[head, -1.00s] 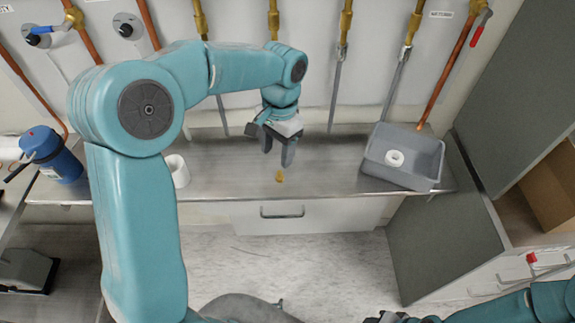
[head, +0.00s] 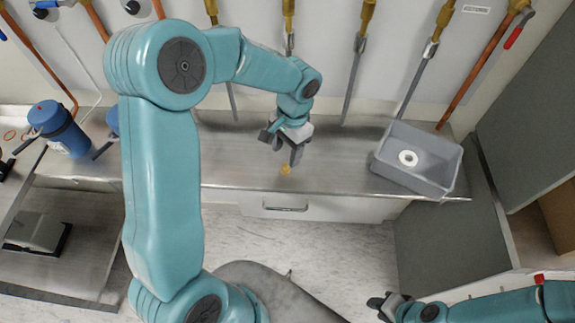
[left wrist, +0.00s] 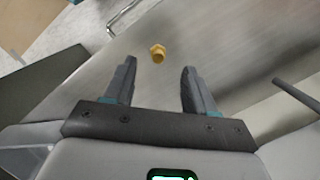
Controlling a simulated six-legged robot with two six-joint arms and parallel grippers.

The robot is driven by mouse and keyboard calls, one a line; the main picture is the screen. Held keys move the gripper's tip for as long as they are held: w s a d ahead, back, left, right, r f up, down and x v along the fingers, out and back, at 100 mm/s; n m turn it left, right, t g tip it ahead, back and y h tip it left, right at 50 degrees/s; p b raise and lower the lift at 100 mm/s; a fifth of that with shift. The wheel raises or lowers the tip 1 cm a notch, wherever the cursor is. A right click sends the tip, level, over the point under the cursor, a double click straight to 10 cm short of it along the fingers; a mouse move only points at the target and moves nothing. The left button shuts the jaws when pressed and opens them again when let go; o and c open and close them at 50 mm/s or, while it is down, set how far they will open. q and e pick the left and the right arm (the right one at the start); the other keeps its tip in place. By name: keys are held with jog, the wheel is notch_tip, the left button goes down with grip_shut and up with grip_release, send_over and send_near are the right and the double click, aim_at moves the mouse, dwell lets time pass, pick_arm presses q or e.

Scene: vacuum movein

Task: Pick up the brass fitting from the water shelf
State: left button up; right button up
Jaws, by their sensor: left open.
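The brass fitting (head: 285,169) is a small gold piece on the steel shelf (head: 232,172), near its front edge. In the left wrist view the brass fitting (left wrist: 158,53) lies ahead of the fingertips, roughly midway between them, with bare steel around it. My left gripper (head: 284,148) is above the shelf, just behind the fitting. It also shows in the left wrist view (left wrist: 155,75) with its two fingers apart and nothing between them. My right gripper (head: 388,305) is low at the bottom right, far from the shelf; its jaws are too unclear to judge.
A grey bin (head: 428,182) holding a white ring (head: 408,158) stands at the shelf's right end. A blue canister (head: 62,130) stands at the left. Pipes hang on the wall behind. The steel around the fitting is clear.

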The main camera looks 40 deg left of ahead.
aim_at(285, 165)
pick_arm(q)
jog(key=shift+s+f, duration=0.15)
jog(key=shift+f, duration=0.2)
jog(key=shift+s+a+f, duration=0.1)
jog(key=shift+s+f, duration=0.1)
notch_tip(285, 165, down, 5)
jog(key=shift+w+r+p, duration=0.1)
jog(key=shift+w+p, duration=0.05)
jog(key=shift+p, duration=0.55)
jog(key=shift+s, duration=0.3)
jog(key=shift+w, duration=0.2)
grip_shut()
pick_arm(e)
jog(key=shift+s+r, duration=0.35)
jog(key=shift+r, duration=0.45)
pick_arm(q)
jog(key=shift+s, duration=0.1)
pick_arm(e)
jog(key=shift+a, duration=0.1)
